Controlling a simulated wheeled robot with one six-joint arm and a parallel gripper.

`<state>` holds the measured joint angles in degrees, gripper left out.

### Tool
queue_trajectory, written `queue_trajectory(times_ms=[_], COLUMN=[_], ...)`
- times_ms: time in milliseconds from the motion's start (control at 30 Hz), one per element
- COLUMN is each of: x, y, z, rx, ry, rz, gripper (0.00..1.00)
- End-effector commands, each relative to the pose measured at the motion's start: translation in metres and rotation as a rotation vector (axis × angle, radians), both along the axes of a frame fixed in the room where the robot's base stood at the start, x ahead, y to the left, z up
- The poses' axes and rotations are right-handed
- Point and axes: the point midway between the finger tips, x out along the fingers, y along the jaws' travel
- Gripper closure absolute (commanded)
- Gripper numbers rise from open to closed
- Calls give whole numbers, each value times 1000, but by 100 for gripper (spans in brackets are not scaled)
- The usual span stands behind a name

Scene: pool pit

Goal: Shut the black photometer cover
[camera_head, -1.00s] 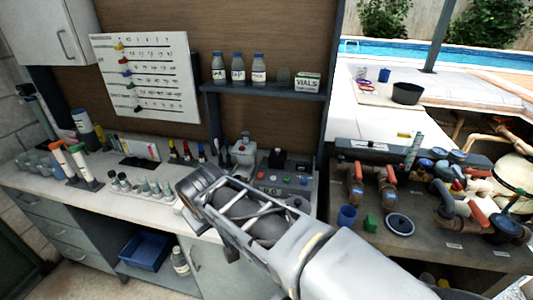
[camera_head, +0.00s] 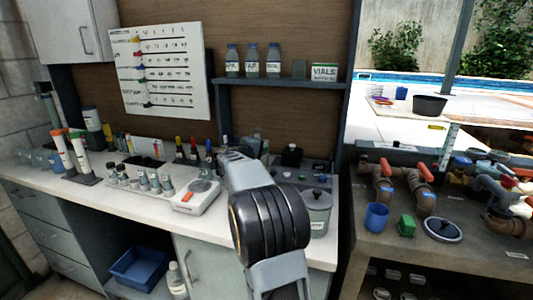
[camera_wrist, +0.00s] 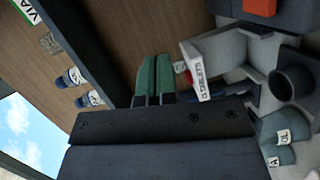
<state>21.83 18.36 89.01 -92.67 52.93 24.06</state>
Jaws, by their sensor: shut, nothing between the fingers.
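My gripper (camera_wrist: 152,80) is shut and empty, its two green-tipped fingers side by side in the wrist view. Beyond and to the right of the fingers stands a light grey instrument (camera_wrist: 224,45) with a white lettered plate (camera_wrist: 197,78). A dark round cup-like part (camera_wrist: 292,82) sits beside it; I cannot tell whether this is the photometer cover. The fingers appear apart from these parts. In the head view my arm hides most of this bench area, and the fingertips cannot be made out. A small black part (camera_head: 291,155) shows at the back, right of my arm.
A shelf (camera_head: 275,82) with bottles hangs above. A grey lidded pot (camera_head: 316,210) stands right of my arm. The pipe table (camera_head: 385,255) lies farther right.

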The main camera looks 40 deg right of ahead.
Motion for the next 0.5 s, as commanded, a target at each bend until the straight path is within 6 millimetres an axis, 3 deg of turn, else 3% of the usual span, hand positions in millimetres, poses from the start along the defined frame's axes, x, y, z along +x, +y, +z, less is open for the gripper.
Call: queue_trajectory(times_ms=[400, 500], x=[19, 11], y=[-75, -87], z=[-10, -13], rx=[2, 2], ry=[1, 2], rz=[-2, -2], gripper=[100, 100])
